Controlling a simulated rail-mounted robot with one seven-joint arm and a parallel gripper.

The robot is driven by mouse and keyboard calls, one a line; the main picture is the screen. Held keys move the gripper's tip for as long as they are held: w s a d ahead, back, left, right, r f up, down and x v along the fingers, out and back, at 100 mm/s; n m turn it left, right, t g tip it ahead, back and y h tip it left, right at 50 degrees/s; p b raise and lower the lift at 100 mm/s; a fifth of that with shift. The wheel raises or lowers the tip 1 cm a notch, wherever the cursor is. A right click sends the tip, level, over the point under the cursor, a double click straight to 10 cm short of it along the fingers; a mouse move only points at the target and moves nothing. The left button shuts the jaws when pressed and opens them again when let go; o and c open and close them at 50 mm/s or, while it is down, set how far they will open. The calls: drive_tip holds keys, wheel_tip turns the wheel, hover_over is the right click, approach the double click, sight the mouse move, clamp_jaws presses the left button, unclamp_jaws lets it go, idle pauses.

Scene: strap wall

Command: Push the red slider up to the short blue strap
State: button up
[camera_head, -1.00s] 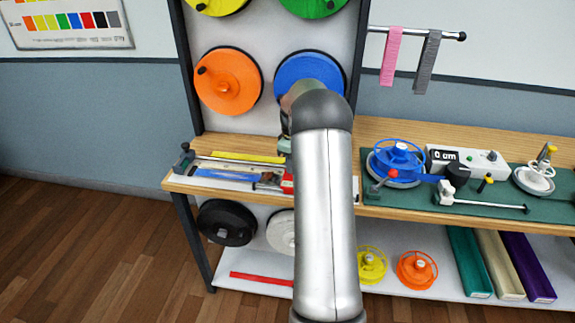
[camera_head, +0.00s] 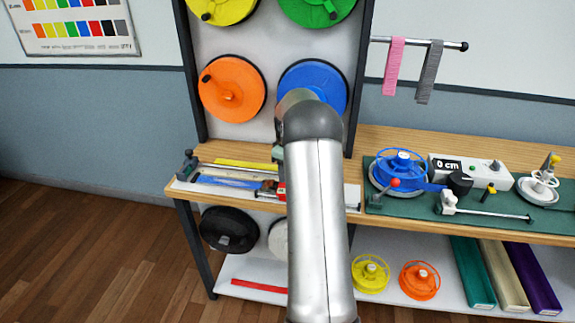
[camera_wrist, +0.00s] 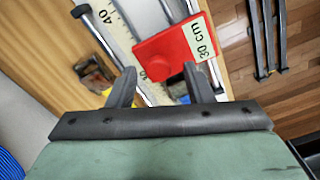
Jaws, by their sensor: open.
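The red slider (camera_head: 281,190) sits on the measuring rail (camera_head: 215,189) at the left of the bench, partly hidden by my arm. In the wrist view the slider (camera_wrist: 165,55) is a red block with a pale "30 cm" label, beside a ruler (camera_wrist: 118,35). The short blue strap (camera_head: 228,182) lies flat along the rail, left of the slider. Any gap between them is unclear. My gripper (camera_wrist: 160,78) is open. Its right finger overlaps the slider's near edge in the wrist view; contact is unclear. In the head view my arm mostly hides the gripper.
A yellow strap (camera_head: 245,164) lies behind the rail. A blue reel (camera_head: 402,170) and a white "0 cm" counter box (camera_head: 470,172) stand on the green mat to the right. Coloured discs hang on the panel behind. A red strap (camera_head: 258,285) lies on the lower shelf.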

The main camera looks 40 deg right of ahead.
wheel_tip(320, 180, up, 17)
drive_tip(key=shift+r+b, duration=0.2)
drive_tip(key=shift+b, duration=0.15)
idle(0.3)
drive_tip(key=s+a+m, duration=0.1)
drive_tip(key=s+a, duration=0.4)
drive_tip(key=a, duration=0.7)
drive_tip(key=s+a, duration=0.4)
drive_tip(key=a, duration=0.8)
drive_tip(key=s+a+f, duration=0.3)
drive_tip(key=s+a, duration=0.1)
drive_tip(key=s, duration=0.3)
drive_tip(key=s+a+f+m, duration=0.1)
drive_tip(key=s+a+f, duration=0.2)
drive_tip(key=s, duration=0.4)
drive_tip(key=s+a+f+m, duration=0.1)
drive_tip(key=s+a+f, duration=0.3)
drive_tip(key=s, duration=0.3)
drive_tip(key=shift+a+t, duration=0.3)
drive_tip(key=shift+a, duration=0.05)
